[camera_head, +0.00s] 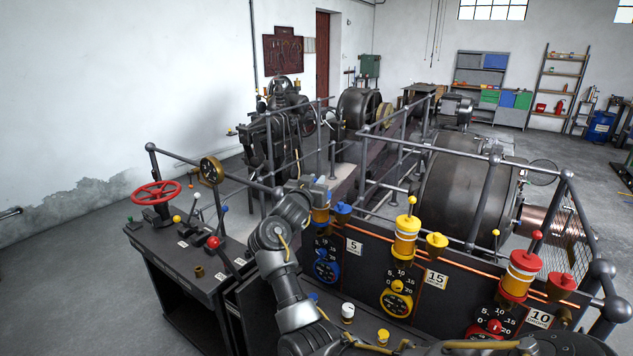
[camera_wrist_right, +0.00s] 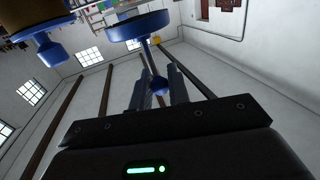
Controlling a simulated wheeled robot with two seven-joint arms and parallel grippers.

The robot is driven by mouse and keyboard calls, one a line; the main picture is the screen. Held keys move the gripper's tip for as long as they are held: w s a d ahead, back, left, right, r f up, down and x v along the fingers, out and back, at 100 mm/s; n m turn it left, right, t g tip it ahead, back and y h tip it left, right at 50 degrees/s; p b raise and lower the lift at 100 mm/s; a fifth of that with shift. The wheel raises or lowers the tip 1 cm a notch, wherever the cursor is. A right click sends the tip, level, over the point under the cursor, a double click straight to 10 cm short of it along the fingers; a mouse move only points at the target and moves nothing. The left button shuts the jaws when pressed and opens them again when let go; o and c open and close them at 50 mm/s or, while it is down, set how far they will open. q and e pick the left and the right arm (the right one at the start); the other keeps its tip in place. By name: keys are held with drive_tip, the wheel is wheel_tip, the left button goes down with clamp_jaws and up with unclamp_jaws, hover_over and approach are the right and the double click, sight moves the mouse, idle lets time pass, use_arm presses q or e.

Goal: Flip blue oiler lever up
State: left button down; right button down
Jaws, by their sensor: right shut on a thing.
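The blue oiler (camera_head: 321,214) stands on the dark panel by the number 5 plate, mostly hidden behind my right arm in the head view. My right gripper (camera_head: 312,188) is at the top of this oiler. In the right wrist view, the blue cap (camera_wrist_right: 138,25) has a thin blue lever (camera_wrist_right: 151,60) with a ball end. The lever runs between the two fingers of my right gripper (camera_wrist_right: 158,88), which are shut on it. The lever itself cannot be made out in the head view. My left gripper is in neither view.
A yellow oiler (camera_head: 406,238) and a red oiler (camera_head: 519,274) stand to the right on the same panel. A blue funnel cup (camera_head: 341,209) is close beside the blue oiler. A console with a red handwheel (camera_head: 156,192) and several levers is at left. Railings run behind.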

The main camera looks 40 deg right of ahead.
drive_tip(key=shift+w+d+r+g+y+p, duration=0.1)
drive_tip(key=shift+r+g+y+p, duration=0.55)
drive_tip(key=shift+p, duration=1.25)
drive_tip(key=shift+d+f+m+y+p, duration=0.1)
drive_tip(key=shift+f+m+y+p, duration=0.05)
drive_tip(key=shift+m+y+p, duration=0.25)
drive_tip(key=shift+w+d+g+y, duration=0.25)
drive_tip(key=shift+d+y, duration=0.1)
drive_tip(key=shift+y, duration=0.5)
drive_tip(key=shift+w+d+m+g+y, duration=0.15)
drive_tip(key=shift+d+g+y, duration=0.25)
drive_tip(key=shift+y, duration=0.45)
drive_tip(key=shift+d+m+g+y, duration=0.25)
drive_tip(key=shift+d+g+y, duration=0.15)
drive_tip(key=shift+y, duration=0.45)
drive_tip(key=shift+d+r, duration=0.1)
drive_tip(key=shift+r, duration=0.15)
drive_tip(key=c, duration=1.4)
unclamp_jaws()
drive_tip(key=shift+f, duration=0.15)
